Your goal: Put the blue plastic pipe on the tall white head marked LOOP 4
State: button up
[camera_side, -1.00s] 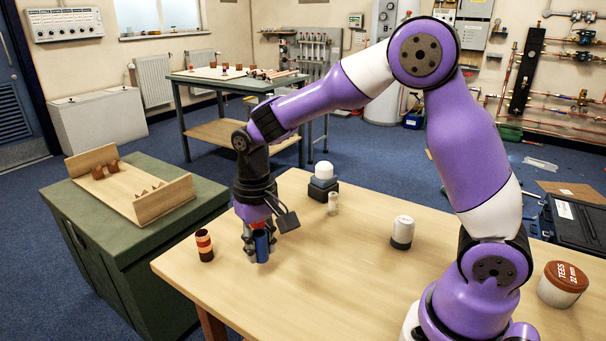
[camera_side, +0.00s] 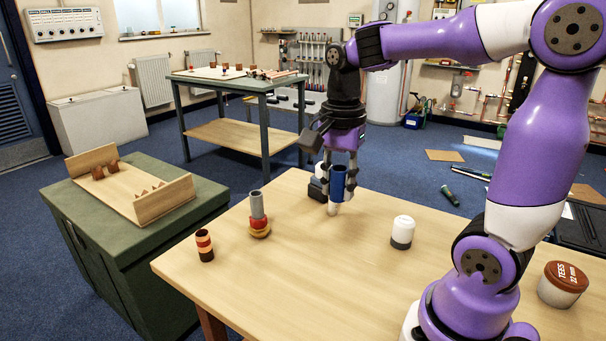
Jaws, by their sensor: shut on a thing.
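My gripper (camera_side: 340,185) is shut on the blue plastic pipe (camera_side: 338,183), which is upright. A white dome (camera_side: 320,170) on a dark block (camera_side: 317,190) is partly hidden behind my gripper. No LOOP 4 marking is readable, so I cannot tell which white head carries it.
A grey upright post on a red and yellow base (camera_side: 259,218) stands to the left, near a banded cylinder (camera_side: 204,245). A white and grey pot (camera_side: 402,232) and a TEES tub (camera_side: 563,284) stand to the right. The table's front middle (camera_side: 310,280) is clear.

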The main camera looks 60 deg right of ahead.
jog(key=s+d+r+m, duration=0.1)
jog(key=s+d+m, duration=0.3)
jog(key=m, duration=0.1)
send_over(405, 220)
notch_tip(405, 220, down, 6)
jog(key=shift+f, duration=0.25)
jog(key=shift+d+f, duration=0.1)
jog(key=shift+f, duration=2)
jog(key=shift+f, duration=0.15)
jog(key=o, duration=0.9)
